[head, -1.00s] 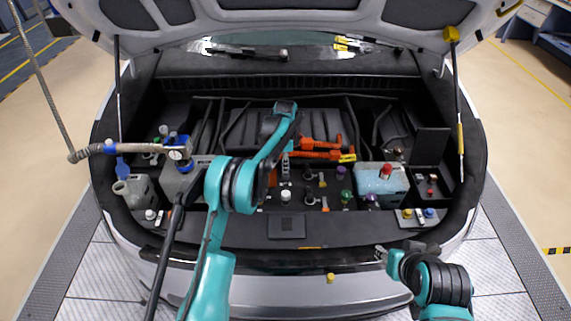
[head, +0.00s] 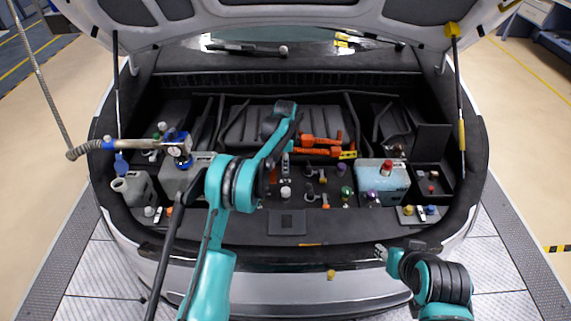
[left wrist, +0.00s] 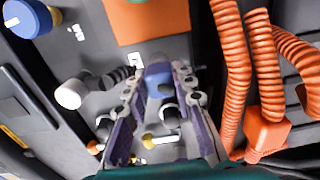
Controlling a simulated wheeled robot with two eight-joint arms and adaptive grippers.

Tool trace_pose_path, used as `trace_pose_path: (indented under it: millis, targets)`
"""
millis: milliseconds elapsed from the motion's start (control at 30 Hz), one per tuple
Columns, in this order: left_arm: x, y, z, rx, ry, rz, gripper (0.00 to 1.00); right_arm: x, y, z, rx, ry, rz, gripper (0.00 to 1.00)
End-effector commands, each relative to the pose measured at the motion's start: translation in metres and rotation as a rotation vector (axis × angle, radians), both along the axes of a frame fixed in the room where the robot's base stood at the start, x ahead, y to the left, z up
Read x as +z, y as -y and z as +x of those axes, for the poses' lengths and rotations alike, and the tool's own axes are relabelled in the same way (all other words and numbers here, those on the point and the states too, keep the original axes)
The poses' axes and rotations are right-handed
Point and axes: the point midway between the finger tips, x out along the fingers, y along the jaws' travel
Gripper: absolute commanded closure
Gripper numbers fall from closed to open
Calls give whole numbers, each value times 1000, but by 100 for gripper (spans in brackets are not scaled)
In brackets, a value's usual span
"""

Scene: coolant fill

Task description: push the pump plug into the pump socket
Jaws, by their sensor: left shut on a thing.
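My left gripper (head: 285,160) reaches down into the middle of the car's open bay, partly hidden behind my own arm. In the left wrist view its two fingers (left wrist: 160,88) close on a small blue-grey piece (left wrist: 158,78), which looks like the pump plug. The piece is at the fingertips, above the grey panel. The pump socket cannot be made out for certain, and whether the plug touches it cannot be told. My right gripper (head: 381,252) is outside the bay near the front bumper, with nothing seen in it; its finger gap is too small to judge.
Orange ribbed hoses (left wrist: 235,75) run close right of the left fingers. A white-capped post (left wrist: 70,94) and a blue knob (left wrist: 26,18) stand to the left. A blue-white tank (head: 381,185) is at the bay's right. A filler nozzle with gauge (head: 176,151) is at the left.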

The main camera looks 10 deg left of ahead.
Motion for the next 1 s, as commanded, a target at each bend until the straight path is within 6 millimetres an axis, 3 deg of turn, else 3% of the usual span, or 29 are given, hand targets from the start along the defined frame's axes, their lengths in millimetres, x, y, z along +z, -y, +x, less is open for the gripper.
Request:
trace_pose_path:
  millis: [400,1000]
  targets:
    - [16,0,0,0,0,0,95,9,0,0,0,0,0,60]
    - [16,0,0,0,0,0,95,6,0,0,0,0,0,60]
